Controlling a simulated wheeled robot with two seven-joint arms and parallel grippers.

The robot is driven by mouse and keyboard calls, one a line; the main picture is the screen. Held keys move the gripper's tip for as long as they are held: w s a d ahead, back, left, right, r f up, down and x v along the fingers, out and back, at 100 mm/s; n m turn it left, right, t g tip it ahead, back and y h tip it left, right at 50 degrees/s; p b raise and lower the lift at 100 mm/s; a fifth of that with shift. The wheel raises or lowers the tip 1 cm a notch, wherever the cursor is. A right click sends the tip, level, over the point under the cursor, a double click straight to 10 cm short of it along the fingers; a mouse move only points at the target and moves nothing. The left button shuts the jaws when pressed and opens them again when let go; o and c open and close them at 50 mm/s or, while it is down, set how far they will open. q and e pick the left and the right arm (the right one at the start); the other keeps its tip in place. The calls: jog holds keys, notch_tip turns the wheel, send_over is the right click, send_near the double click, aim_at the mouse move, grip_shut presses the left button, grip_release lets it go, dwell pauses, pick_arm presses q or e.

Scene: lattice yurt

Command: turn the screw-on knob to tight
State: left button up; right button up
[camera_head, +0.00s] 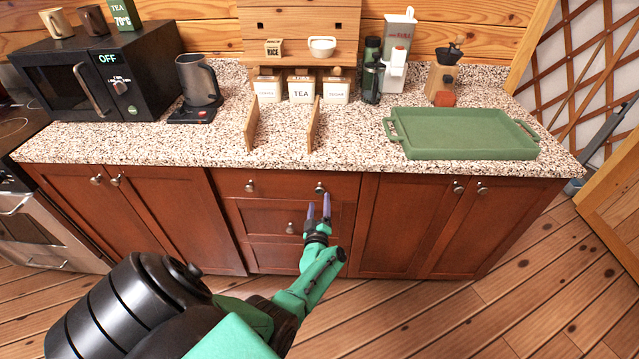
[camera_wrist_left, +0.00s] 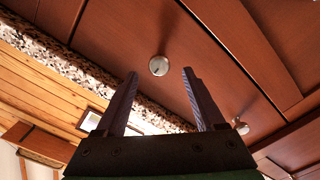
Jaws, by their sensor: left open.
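A round silver knob (camera_head: 320,188) sits on the right part of the top drawer front (camera_head: 285,187). In the left wrist view the knob (camera_wrist_left: 158,65) shows ahead of and between the fingertips, with a small dark mark on its face. My left gripper (camera_head: 319,202) is open and empty, its two purple-grey fingers pointing at the knob. The fingers (camera_wrist_left: 160,75) are apart from the knob, with a gap to the drawer front. Whether the knob is loose cannot be told. My right gripper is not in view.
Another knob (camera_head: 250,187) is on the same drawer, and a lower drawer knob (camera_head: 290,228) is beneath. The speckled countertop (camera_head: 360,145) overhangs above, with a green tray (camera_head: 465,150) and wooden panels (camera_head: 314,125) on it. The floor in front is clear.

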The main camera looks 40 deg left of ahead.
pick_arm(q)
jog(key=p+v, duration=0.3)
jog(key=v, duration=0.7)
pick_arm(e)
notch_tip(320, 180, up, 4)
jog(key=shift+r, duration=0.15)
pick_arm(q)
jog(key=shift+r, duration=0.1)
jog(key=s+d+f+m+g+h, duration=0.2)
jog(key=s+d+f+m+h, duration=0.35)
jog(key=f, duration=0.35)
jog(key=s+d+f+m+g+h, duration=0.3)
jog(key=s+d+f+m+h, duration=0.25)
jog(key=f, duration=0.45)
jog(key=s+a+f+m+g, duration=0.1)
jog(key=s+f+m+g, duration=0.3)
jog(key=s, duration=0.7)
jog(key=s+a+f+m+g, duration=0.1)
jog(key=s+f+m+g, duration=0.2)
jog(key=s, duration=0.9)
jog(key=shift+s+f+m+g+b, duration=0.25)
jog(key=shift+f+m+g+b, duration=0.2)
jog(key=shift+f+g, duration=0.35)
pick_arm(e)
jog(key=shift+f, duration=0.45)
